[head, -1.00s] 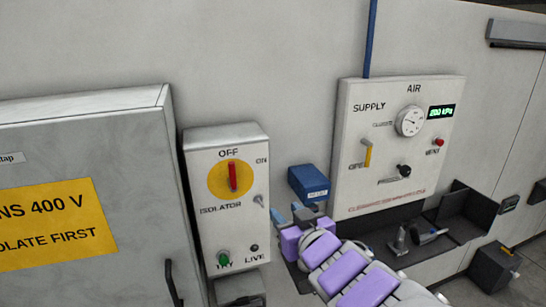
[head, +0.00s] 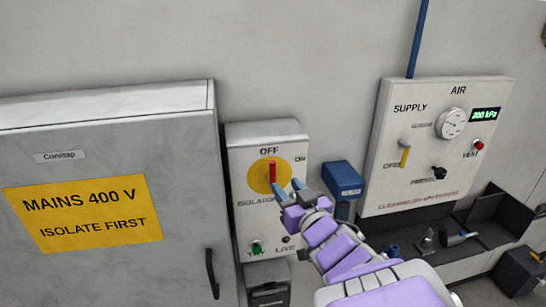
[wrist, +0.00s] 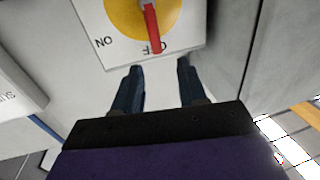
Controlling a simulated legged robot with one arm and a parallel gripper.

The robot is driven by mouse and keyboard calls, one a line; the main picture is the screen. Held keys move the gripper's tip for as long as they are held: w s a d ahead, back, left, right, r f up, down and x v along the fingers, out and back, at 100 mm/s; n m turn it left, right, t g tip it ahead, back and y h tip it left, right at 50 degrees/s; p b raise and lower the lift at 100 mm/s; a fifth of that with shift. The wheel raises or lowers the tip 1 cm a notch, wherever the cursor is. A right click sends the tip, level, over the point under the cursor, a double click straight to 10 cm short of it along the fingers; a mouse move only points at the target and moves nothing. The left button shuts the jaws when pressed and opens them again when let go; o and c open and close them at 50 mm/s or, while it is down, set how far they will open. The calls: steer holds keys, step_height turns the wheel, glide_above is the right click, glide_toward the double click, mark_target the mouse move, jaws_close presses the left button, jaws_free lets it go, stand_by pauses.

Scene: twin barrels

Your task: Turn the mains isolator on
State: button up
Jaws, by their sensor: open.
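The mains isolator is a light box (head: 240,167) on the wall with a red handle (head: 272,172) on a yellow disc (head: 257,181). The handle stands upright, in line with the OFF label; ON is marked to the right. My gripper (head: 289,188) is just right of and below the handle in the head view, apart from it as far as I can tell. In the wrist view, which shows the labels upside down, the red handle (wrist: 151,30) lies beyond the two dark blue fingers (wrist: 160,85). They are spread with nothing between them. My gripper hides part of the isolator's lower right face.
A grey cabinet (head: 110,190) with a yellow MAINS 400 V sign (head: 85,213) is at left. A blue box (head: 343,180) is right of the isolator. The AIR panel (head: 435,145) and dark trays (head: 505,215) are further right. A green TRY button (head: 257,247) is low on the isolator.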

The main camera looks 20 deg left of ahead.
mark_target(274, 167)
steer(key=x, duration=1.2)
steer(key=shift+f, duration=0.1)
steer(key=shift+s+a, duration=0.15)
steer(key=shift+s, duration=0.15)
steer(key=shift+w+d, duration=0.2)
steer(key=shift+d, duration=0.75)
steer(key=c, duration=0.3)
steer(key=shift+s+d+r, duration=0.1)
steer(key=shift+r, duration=0.1)
steer(key=c, duration=0.3)
steer(key=shift+s+a, duration=0.1)
steer(key=shift+a, duration=0.15)
jaws_close()
